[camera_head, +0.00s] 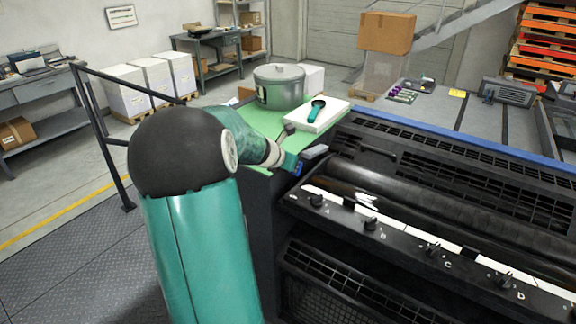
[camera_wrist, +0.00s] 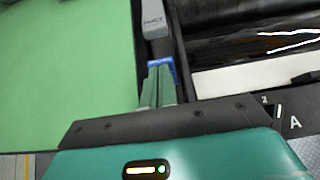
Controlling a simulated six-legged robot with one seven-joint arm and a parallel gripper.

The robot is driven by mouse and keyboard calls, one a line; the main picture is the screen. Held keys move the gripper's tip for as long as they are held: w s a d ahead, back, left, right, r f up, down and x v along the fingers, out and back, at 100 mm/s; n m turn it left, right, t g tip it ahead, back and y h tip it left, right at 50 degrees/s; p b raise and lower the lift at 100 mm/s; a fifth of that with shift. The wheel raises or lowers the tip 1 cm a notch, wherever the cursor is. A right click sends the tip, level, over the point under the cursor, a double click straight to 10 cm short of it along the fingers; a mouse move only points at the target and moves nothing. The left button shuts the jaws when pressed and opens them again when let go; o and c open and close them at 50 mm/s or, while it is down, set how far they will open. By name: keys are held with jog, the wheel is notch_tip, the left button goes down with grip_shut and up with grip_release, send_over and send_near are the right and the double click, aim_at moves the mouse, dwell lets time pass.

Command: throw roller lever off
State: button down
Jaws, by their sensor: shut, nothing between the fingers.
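The roller lever looks to be the grey block-like handle (camera_head: 314,152) at the left end of the press in the head view. It also shows at the top of the wrist view (camera_wrist: 155,20), with small dark lettering. My gripper (camera_head: 294,168) is close beside it, on its near side. In the wrist view the two fingers (camera_wrist: 157,82) are shut together, empty, and point at the handle. A blue patch shows at their tips; I cannot tell whether it belongs to the fingers or the lever. Whether the fingers touch the lever is unclear.
The black press has a dark roller (camera_head: 400,195) and a white strip with several knobs, such as knob A (camera_head: 317,200). A green surface (camera_head: 262,150) beside the lever holds a metal pot (camera_head: 279,86) and a white tray (camera_head: 330,121) with a teal-handled tool. A dark railing (camera_head: 103,130) stands at left.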

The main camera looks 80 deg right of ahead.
jog(key=shift+s+d+r, duration=0.15)
jog(key=shift+s+d, duration=0.15)
jog(key=shift+d, duration=0.05)
jog(key=shift+w, duration=0.1)
dwell(0.3)
